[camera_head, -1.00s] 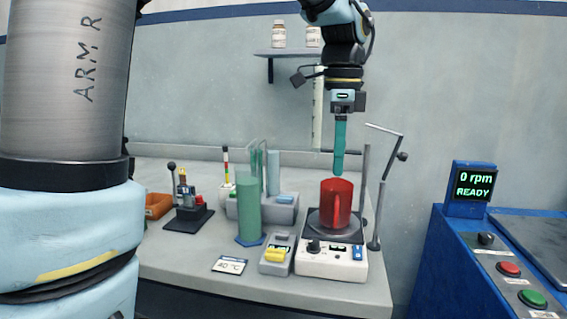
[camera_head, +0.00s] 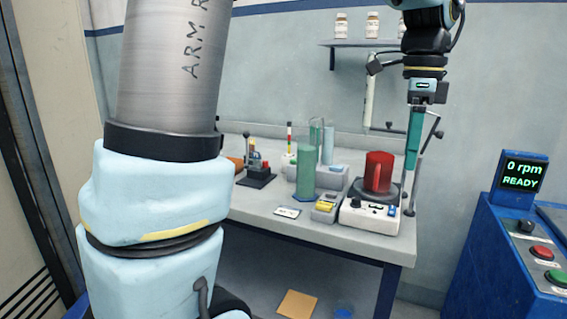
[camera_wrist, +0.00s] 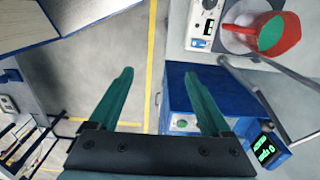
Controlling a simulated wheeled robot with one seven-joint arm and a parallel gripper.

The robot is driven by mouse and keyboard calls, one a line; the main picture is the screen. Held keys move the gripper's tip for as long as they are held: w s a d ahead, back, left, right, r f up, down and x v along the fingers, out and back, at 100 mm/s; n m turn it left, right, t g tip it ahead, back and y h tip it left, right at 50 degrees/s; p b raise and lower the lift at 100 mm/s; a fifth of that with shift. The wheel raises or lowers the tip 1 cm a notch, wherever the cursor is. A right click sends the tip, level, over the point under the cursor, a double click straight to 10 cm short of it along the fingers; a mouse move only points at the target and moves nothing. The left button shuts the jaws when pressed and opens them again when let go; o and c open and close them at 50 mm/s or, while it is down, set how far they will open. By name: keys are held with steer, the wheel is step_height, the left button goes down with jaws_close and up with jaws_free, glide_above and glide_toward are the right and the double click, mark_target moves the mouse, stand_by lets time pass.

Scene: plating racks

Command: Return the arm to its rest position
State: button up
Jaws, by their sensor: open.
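My gripper (camera_head: 411,153) hangs fingers down at the right side of the bench in the head view, where its two fingers overlap. In the wrist view (camera_wrist: 159,73) its green fingers are spread wide, with only floor and the blue console's edge between them. A red mug (camera_head: 379,172) stands upright on the white hotplate (camera_head: 369,216), left of my gripper. The mug also shows in the wrist view (camera_wrist: 286,40) at the upper right, with green inside, apart from the fingers.
A blue console (camera_head: 503,235) with a screen stands right of the bench (camera_head: 262,207). A thin metal stand (camera_head: 435,133) rises near my gripper. A green cylinder (camera_head: 306,172) and small devices stand left of the hotplate. A wall shelf (camera_head: 355,44) holds bottles. Floor is open between bench and console.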

steer(key=w+a+f+n, duration=0.3)
steer(key=a+f+n, duration=0.25)
steer(key=a, duration=0.25)
steer(key=w+a+f+n, duration=0.2)
steer(key=a+f+n, duration=0.3)
steer(key=a+n, duration=0.15)
steer(key=s+a+f+n, duration=0.1)
steer(key=a+f+n, duration=0.2)
steer(key=a+n, duration=0.2)
steer(key=s+a+f+n+t+p, duration=0.1)
steer(key=a+f+n, duration=0.3)
steer(key=a, duration=0.6)
steer(key=shift+s+f+n+t, duration=0.3)
steer(key=shift+s+n, duration=0.2)
steer(key=shift+s, duration=0.3)
